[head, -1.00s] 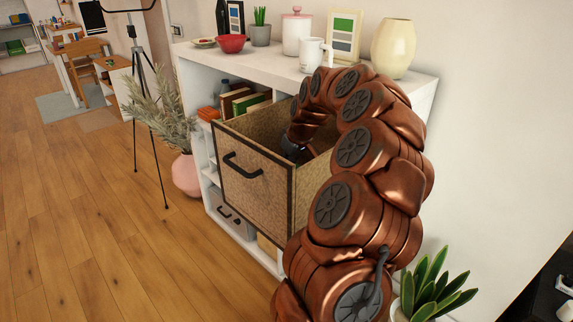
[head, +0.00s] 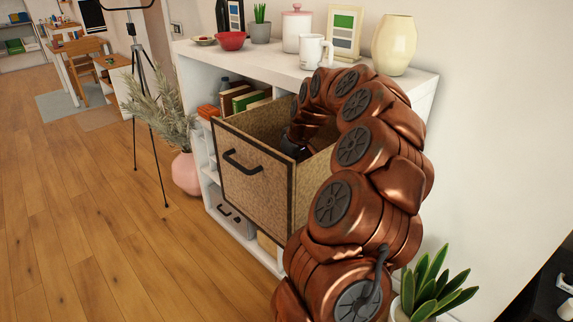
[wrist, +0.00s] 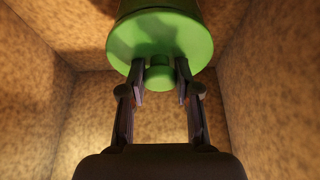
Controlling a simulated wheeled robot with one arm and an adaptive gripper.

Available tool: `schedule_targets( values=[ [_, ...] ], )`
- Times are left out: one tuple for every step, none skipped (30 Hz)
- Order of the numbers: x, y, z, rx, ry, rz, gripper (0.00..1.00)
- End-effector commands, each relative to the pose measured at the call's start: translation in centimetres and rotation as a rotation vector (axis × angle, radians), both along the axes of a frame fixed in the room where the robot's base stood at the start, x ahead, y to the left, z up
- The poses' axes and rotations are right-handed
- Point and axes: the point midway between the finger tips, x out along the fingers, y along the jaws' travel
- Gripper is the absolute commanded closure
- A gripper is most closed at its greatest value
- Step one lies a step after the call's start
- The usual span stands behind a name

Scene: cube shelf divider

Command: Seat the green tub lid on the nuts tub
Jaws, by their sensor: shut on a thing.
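The green tub lid (wrist: 150,45) shows in the wrist view as a round disc with a small green knob (wrist: 159,77). My gripper (wrist: 160,85) is shut on the lid at the knob, one finger on each side. A darker green band (wrist: 158,10) shows beyond the disc; I cannot tell whether it is the lid's skirt or the tub. The nuts tub cannot be made out for certain. In the head view my arm reaches into the pulled-out drawer (head: 254,180), and its wall hides the lid.
Speckled tan drawer walls (wrist: 35,90) stand close on both sides of my gripper. The drawer sticks out of a white cube shelf (head: 265,62). A white mug (head: 314,50), a red bowl (head: 231,41) and a cream vase (head: 393,45) stand on top.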

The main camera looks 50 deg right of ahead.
Motion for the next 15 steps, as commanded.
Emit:
schedule_targets(
  values=[
    [-0.01,-0.01,-0.10,0.000,0.000,0.000,1.00],
    [-0.01,-0.01,-0.13,0.000,0.000,0.000,1.00],
    [0.00,-0.01,-0.17,0.000,0.000,0.000,1.00],
    [-0.01,-0.01,-0.22,0.000,0.000,0.000,1.00],
    [0.00,-0.01,-0.25,0.000,0.000,0.000,1.00],
    [0.00,-0.01,-0.30,0.000,0.000,0.000,1.00],
    [-0.01,-0.01,-0.34,0.000,0.000,0.000,1.00],
    [0.00,-0.01,-0.38,0.000,0.000,0.000,1.00],
    [-0.01,-0.01,-0.43,0.000,0.000,0.000,1.00],
    [-0.01,-0.01,-0.46,0.000,0.000,0.000,1.00],
    [0.00,-0.01,-0.50,0.000,0.000,0.000,1.00],
    [0.00,-0.01,-0.54,0.000,0.000,0.000,1.00],
    [-0.01,-0.01,-0.58,0.000,0.000,0.000,1.00],
    [0.00,0.00,-0.62,0.000,0.000,0.000,1.00],
    [-0.01,0.00,-0.66,0.000,0.000,0.000,1.00]
  ],
)
